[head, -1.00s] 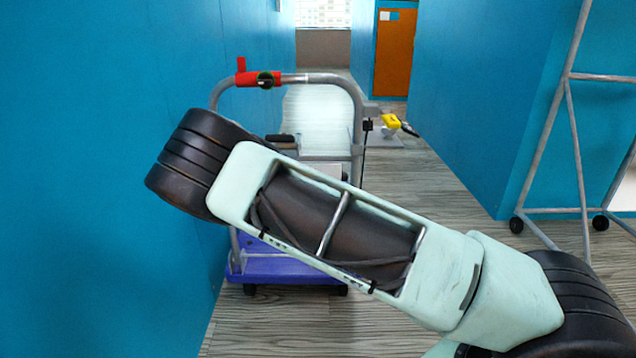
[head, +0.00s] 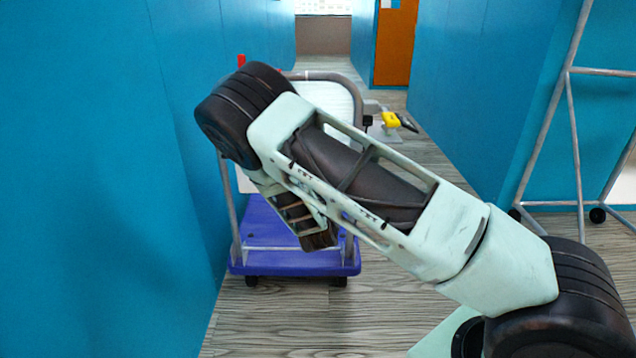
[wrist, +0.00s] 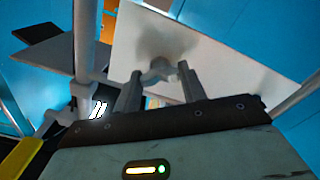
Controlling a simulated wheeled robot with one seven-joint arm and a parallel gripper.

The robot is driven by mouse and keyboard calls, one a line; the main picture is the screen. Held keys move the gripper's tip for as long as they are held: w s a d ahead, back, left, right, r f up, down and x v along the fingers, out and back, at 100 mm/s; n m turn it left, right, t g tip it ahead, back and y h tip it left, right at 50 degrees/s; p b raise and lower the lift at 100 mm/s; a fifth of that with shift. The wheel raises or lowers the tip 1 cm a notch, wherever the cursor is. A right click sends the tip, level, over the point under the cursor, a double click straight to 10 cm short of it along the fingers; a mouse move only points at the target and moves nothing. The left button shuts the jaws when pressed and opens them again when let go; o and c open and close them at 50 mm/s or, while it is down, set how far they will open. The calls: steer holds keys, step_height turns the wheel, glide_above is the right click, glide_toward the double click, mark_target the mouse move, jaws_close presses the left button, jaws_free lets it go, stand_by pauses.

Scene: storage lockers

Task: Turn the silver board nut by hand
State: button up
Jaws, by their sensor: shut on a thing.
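The silver board nut (wrist: 158,70) is a small grey winged piece in front of a pale board (wrist: 215,55) in the wrist view. My gripper (wrist: 161,76) is shut on it, with one grey finger on each side. The fingers partly cover the nut, and a soft shadow falls on the board behind it. In the head view my arm hides the nut and the gripper; only a pale edge of the board (head: 246,182) shows beside the arm.
A trolley with a purple base (head: 290,262) and grey tube frame stands near the left blue wall (head: 100,180). A yellow-topped item (head: 391,120) sits right of the frame. A grey rack (head: 570,150) stands at right. Wood floor lies open between.

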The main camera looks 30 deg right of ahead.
steer(key=m, duration=0.7)
steer(key=shift+a+f+b, duration=0.1)
steer(key=shift+b, duration=0.2)
stand_by(0.4)
steer(key=o, duration=1)
steer(key=p+v, duration=0.3)
steer(key=v, duration=1.4)
steer(key=shift+s, duration=0.2)
steer(key=shift+a, duration=0.25)
